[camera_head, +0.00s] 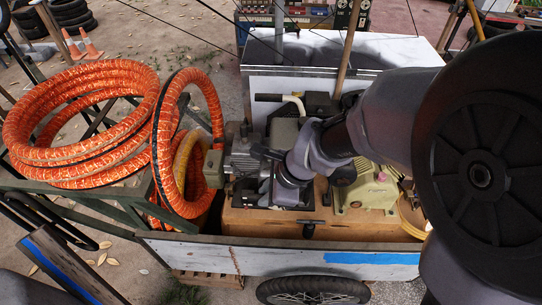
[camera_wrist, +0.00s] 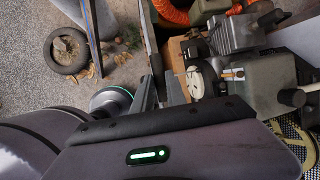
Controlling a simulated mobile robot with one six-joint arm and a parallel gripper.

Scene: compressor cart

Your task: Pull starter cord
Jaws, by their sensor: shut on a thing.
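In the wrist view, my gripper (camera_wrist: 160,90) reaches past its dark palm edge, beside the front side of the machine in the cart. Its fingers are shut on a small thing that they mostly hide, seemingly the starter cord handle. A pale slotted round cover (camera_wrist: 201,80), likely the starter housing, sits just right of the fingers.
The machine sits on a wooden base (camera_head: 255,222) inside a cart with a white front wall (camera_head: 205,255). A green-grey unit (camera_head: 372,190) stands right of the engine. A wheel (camera_head: 313,290) is below the wall.

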